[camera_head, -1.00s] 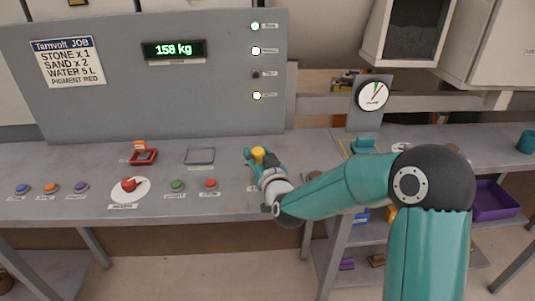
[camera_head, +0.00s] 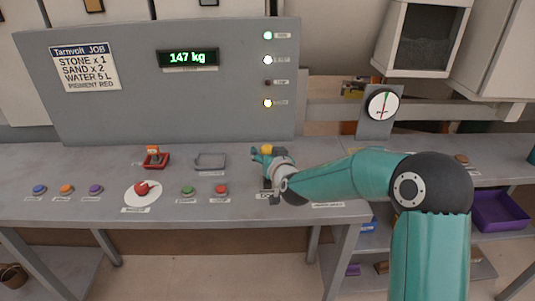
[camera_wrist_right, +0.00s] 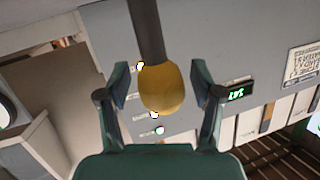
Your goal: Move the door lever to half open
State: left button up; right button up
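The lever's yellow knob (camera_head: 267,149) shows at my right gripper (camera_head: 262,153), above the right part of the grey bench. In the right wrist view the yellow knob (camera_wrist_right: 160,88) sits on a dark rod (camera_wrist_right: 147,30), between the two fingers of my right gripper (camera_wrist_right: 160,92). The fingers are apart, with a visible gap on each side of the knob. In the head view my gripper and wrist hide the lever's lower part. A round gauge (camera_head: 383,105) stands behind the bench on the right, its needle near upright. My left gripper is out of view.
The grey panel (camera_head: 120,110) carries a green display (camera_head: 188,58) reading 147 kg and several lamps. A red knob (camera_head: 142,188), a green button (camera_head: 187,190) and a red button (camera_head: 221,189) are left of my gripper. A purple bin (camera_head: 498,212) stands lower right.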

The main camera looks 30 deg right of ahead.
jog(key=v, duration=1.2)
jog(key=shift+f, duration=0.15)
dwell(0.4)
